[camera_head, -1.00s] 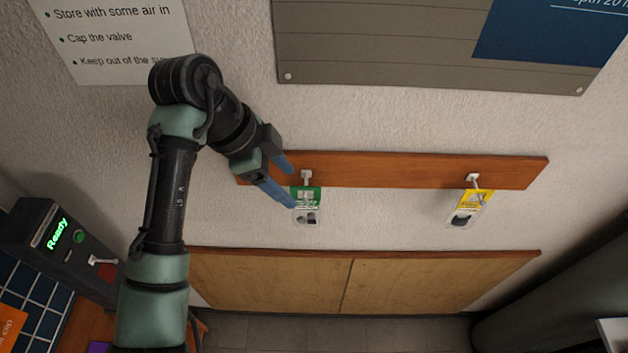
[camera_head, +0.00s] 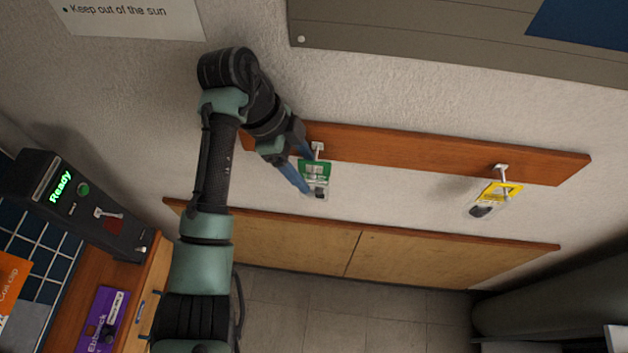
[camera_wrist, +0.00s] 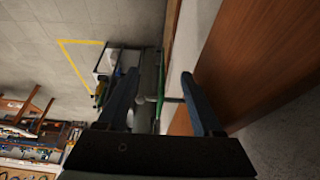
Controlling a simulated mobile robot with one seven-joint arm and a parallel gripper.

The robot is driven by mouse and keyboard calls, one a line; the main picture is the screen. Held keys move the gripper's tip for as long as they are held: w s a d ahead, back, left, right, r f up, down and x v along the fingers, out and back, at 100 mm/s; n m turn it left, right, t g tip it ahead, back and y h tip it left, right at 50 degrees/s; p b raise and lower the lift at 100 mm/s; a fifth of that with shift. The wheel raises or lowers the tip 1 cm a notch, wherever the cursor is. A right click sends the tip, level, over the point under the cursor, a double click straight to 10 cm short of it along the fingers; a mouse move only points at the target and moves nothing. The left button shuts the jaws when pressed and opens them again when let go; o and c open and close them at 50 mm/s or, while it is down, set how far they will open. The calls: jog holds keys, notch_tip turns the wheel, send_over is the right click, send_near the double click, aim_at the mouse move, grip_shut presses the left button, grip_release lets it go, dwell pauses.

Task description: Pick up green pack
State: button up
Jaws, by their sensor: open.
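The green pack (camera_head: 318,169) has a green header and a clear lower part with a dark item inside. It hangs from a white peg (camera_head: 318,146) on the wooden rail in the head view. My gripper (camera_head: 308,169) is open at its left edge, with blue fingers partly overlapping the pack. In the wrist view, the pack shows edge-on as a thin green strip (camera_wrist: 161,94) between the two spread fingers of my gripper (camera_wrist: 160,75). I cannot tell whether either finger touches it.
A yellow pack (camera_head: 496,195) hangs from another peg on the rail (camera_head: 420,150). The wall is close behind. A low wooden cabinet (camera_head: 400,258) stands below. A black machine reading "Ready" (camera_head: 75,200) and a purple pack (camera_head: 103,322) are at left.

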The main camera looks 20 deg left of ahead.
aim_at(306, 172)
jog(key=shift+p+x, duration=1.2)
jog(key=shift+x, duration=1.15)
jog(key=shift+a, duration=0.25)
grip_shut()
